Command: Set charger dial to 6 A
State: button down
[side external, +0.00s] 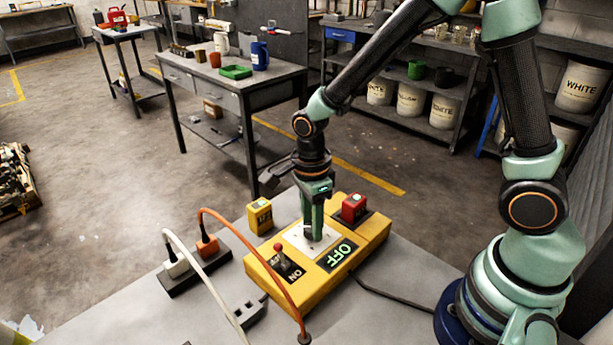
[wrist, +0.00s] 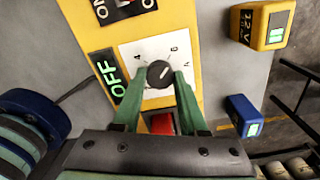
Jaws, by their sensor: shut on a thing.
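The yellow charger box (side external: 262,272) lies on the grey table. It also fills the middle of the wrist view (wrist: 185,14). Its round black dial (wrist: 160,73) sits on a white plate (wrist: 128,52) with a 4 and a 6 printed around it. The dial's pale pointer mark slants to the upper right, roughly toward the 6; the exact setting is hard to read. My gripper (wrist: 159,75) is shut on the dial, one green finger on each side. In the side view my gripper (side external: 313,235) points straight down and hides the dial.
A green OFF display (side external: 342,255) and a red-tipped lever (side external: 280,256) flank the dial plate. A red block (side external: 354,207) stands on the box. A yellow battery (side external: 260,215) and a power strip (side external: 195,268) with cables stand nearby. A blue block (wrist: 243,115) shows at right.

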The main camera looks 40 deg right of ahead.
aim_at(311, 225)
jog(key=shift+d, duration=0.15)
jog(key=shift+c, duration=2.2)
grip_release()
notch_tip(311, 225, up, 12)
jog(key=shift+w, duration=0.2)
jog(key=shift+r, duration=0.1)
jog(key=s+d+r+n+t, duration=0.3)
jog(key=n, duration=0.8)
jog(key=s+d+r+n+t, duration=0.2)
jog(key=s+d+r+n, duration=0.1)
jog(key=n, duration=0.7)
jog(key=shift+s+d+r+n+t, duration=0.2)
jog(key=shift+d+r+n+t, duration=0.2)
jog(key=shift+d+r, duration=0.15)
